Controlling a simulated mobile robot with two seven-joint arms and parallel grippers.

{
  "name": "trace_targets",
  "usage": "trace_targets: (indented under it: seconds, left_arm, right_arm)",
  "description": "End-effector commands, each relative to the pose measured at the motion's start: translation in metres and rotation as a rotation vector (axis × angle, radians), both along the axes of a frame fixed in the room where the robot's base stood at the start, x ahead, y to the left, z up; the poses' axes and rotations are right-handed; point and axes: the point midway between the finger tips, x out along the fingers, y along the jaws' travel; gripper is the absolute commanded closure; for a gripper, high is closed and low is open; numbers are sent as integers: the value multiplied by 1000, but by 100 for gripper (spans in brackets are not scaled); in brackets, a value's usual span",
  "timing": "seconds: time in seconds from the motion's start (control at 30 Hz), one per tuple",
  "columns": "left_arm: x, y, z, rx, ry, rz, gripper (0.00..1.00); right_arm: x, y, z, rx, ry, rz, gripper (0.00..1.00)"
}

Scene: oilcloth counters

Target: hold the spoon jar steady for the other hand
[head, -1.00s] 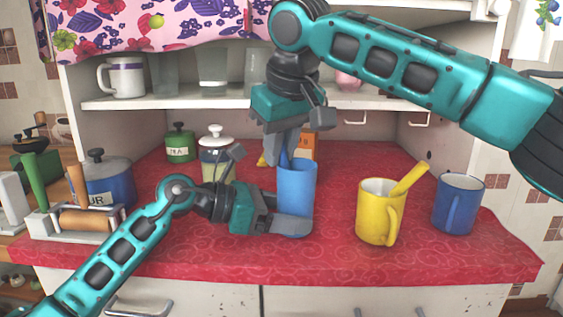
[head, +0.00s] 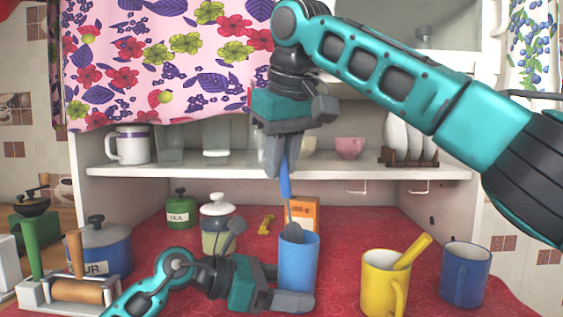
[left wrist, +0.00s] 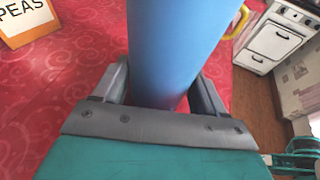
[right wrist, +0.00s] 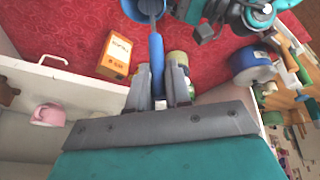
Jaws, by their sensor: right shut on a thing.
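The blue spoon jar (head: 298,268) stands upright on the red counter; its wall also fills the middle of the left wrist view (left wrist: 175,45). My left gripper (head: 285,290) is low at the jar, one finger on each side of it. A strip of red cloth shows between the jar and one finger in the left wrist view, so the fingers look open around it. My right gripper (head: 279,165) is above the jar, shut on the blue handle of a spoon (head: 286,182). The spoon hangs upright, its grey bowl at the jar's mouth; its handle shows in the right wrist view (right wrist: 156,62).
A yellow mug (head: 383,283) with a yellow-handled thing in it and a blue mug (head: 465,275) stand to the right. An orange box (head: 303,213), a white-lidded jar (head: 217,238) and a green tin (head: 181,210) stand behind. A shelf (head: 350,171) hangs above the counter.

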Motion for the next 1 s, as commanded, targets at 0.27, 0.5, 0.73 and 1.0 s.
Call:
trace_targets:
  seconds: [0.27, 0.5, 0.73, 1.0]
  left_arm:
    - [0, 0, 0, 0, 0, 0, 2]
    - [0, 0, 0, 0, 0, 0, 0]
    - [-6, 22, 7, 2, -2, 4, 0]
    - [-22, 75, 23, 2, 0, 3, 0]
  right_arm:
    - [0, 0, 0, -1, -1, 1, 100]
    - [0, 0, 0, -1, -1, 0, 100]
    - [0, 0, 0, -1, -1, 0, 100]
    - [0, 0, 0, -1, -1, 0, 100]
